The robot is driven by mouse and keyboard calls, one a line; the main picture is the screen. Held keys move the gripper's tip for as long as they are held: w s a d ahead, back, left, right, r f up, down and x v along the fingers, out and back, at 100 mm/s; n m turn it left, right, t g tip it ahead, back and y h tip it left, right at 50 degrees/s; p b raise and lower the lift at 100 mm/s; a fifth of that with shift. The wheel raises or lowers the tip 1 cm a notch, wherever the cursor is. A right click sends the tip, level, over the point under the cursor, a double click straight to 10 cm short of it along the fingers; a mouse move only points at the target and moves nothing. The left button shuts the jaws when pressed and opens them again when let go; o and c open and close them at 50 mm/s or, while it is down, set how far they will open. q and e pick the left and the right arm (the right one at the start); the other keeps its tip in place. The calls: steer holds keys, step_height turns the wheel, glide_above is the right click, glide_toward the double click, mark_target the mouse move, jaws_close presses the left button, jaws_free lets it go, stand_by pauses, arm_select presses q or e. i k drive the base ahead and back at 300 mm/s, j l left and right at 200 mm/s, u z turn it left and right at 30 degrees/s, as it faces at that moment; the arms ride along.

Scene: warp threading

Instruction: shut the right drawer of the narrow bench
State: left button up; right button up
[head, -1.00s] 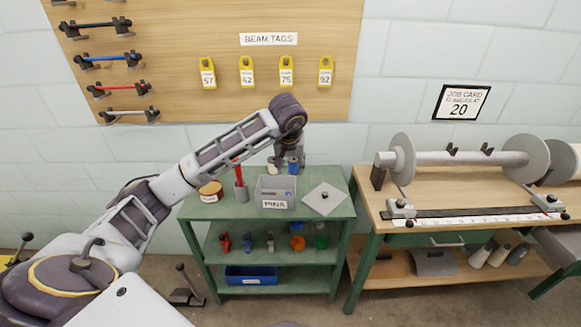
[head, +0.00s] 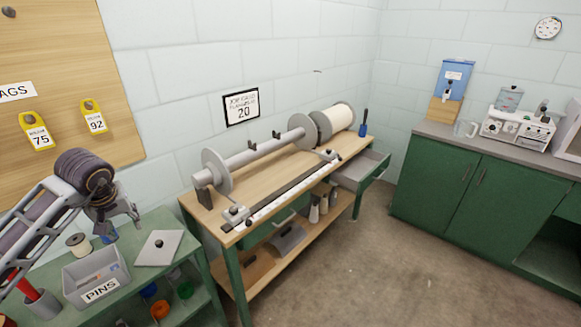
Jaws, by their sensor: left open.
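The narrow bench (head: 262,197) has a wooden top and a green frame and stands against the wall in the middle of the head view. Its right drawer (head: 362,170) is pulled out at the bench's right end; it has a grey inside and a green front with a handle. The bench's other drawer (head: 268,229), under the left part of the top, looks shut. My left gripper (head: 128,222) is open at the left, above the green shelf cart and well away from the right drawer. My right gripper is not in view.
A beam with flanges (head: 255,152) and a white spool (head: 340,118) lie on the bench. The green shelf cart (head: 120,300) holds a pins bin (head: 95,280) and a grey plate (head: 160,248). Green cabinets (head: 470,190) stand at right. The floor (head: 350,260) before the bench is clear.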

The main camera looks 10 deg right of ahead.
mark_target(359, 172)
steer(key=z, duration=1.1)
